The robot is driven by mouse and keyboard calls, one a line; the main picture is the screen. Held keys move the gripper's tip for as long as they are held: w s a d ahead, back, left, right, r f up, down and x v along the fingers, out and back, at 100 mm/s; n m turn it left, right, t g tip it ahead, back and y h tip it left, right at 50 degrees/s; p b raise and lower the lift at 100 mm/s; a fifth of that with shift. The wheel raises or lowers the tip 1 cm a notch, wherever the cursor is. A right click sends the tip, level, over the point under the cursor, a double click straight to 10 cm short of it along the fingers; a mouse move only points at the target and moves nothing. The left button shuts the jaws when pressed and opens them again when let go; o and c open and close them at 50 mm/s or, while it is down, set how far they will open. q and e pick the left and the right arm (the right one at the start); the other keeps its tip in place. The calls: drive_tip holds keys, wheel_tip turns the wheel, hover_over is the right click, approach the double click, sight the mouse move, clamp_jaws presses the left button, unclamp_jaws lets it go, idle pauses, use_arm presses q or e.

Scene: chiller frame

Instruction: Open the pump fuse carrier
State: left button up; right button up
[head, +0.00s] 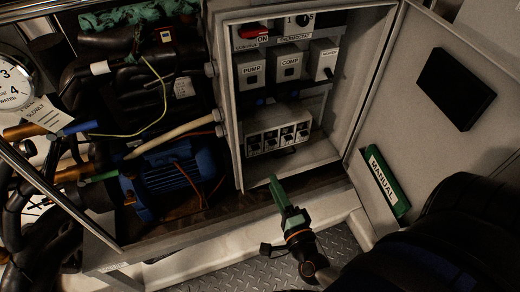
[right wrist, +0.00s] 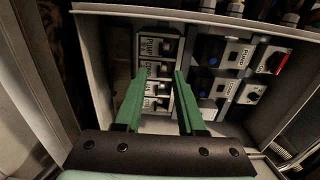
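The pump fuse carrier (right wrist: 150,47) appears to be the top one in the labelled fuse row of the right wrist view. In the head view this row is the low white block (head: 278,137) with several dark carriers, and the pump one seems to be at its left end. It looks shut, but small details are hard to read. My right gripper (head: 274,182) is below and in front of the block, apart from it. Its green fingers (right wrist: 160,73) are spread and empty, pointing at the row and partly covering the lower carriers. My left gripper is not in view.
The grey box's rim (head: 227,110) surrounds the row. Above it are PUMP (head: 250,68) and COMP (head: 289,63) modules and a red switch (head: 252,30). The open door (head: 415,115) stands at the right. A blue motor (head: 170,170) and hoses crowd the left.

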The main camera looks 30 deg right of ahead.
sight(254, 147)
drive_tip(key=x, duration=1.2)
drive_tip(key=shift+w+r, duration=0.1)
drive_tip(key=shift+w, duration=0.05)
drive_tip(key=shift+c, duration=0.4)
clamp_jaws()
